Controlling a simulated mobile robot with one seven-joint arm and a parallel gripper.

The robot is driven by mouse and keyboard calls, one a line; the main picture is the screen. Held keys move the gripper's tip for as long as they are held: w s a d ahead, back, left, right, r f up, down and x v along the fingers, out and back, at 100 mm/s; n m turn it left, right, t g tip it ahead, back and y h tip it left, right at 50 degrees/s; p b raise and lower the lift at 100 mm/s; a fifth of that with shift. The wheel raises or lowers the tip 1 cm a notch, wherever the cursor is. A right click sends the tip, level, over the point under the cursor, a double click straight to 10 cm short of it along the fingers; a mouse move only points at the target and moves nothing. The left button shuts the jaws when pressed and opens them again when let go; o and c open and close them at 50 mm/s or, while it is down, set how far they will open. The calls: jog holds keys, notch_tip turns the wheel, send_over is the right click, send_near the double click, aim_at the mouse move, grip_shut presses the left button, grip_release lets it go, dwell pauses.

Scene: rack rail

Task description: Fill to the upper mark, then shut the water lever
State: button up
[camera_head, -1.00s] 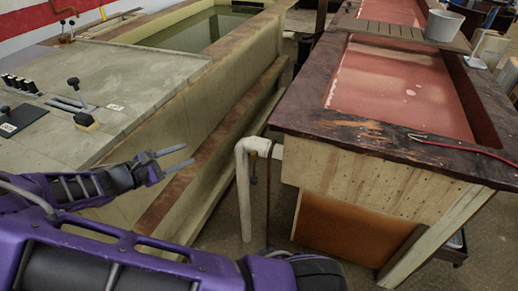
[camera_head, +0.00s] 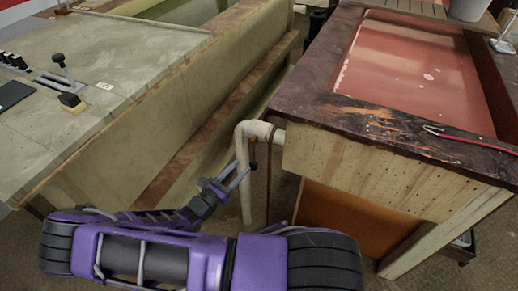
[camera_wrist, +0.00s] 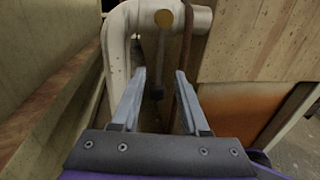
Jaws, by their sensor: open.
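A white pipe (camera_head: 243,170) bends down at the near left corner of the red-lined basin. A brass-coloured fitting (camera_wrist: 163,19) sits on it, with a thin lever (camera_wrist: 159,60) hanging down to a dark knob (camera_wrist: 157,92). The lever also shows small in the head view (camera_head: 253,154). My gripper (camera_head: 239,176) is open in front of the pipe. In the wrist view my gripper (camera_wrist: 160,78) has the lever between its fingers in the picture, with gaps on both sides; its depth is unclear. I cannot make out an upper mark.
The red-lined basin (camera_head: 345,92) has a dark wooden rim with a red cable (camera_head: 465,140) on it. A long trough (camera_head: 180,100) stands left, beside a bench top with a black-knobbed lever (camera_head: 60,65). A narrow gap separates trough and basin.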

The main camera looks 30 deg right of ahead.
aim_at(254, 154)
jog(key=x, duration=1.1)
jog(key=shift+d+b, duration=0.15)
jog(key=shift+b, duration=0.2)
grip_shut()
dwell(0.7)
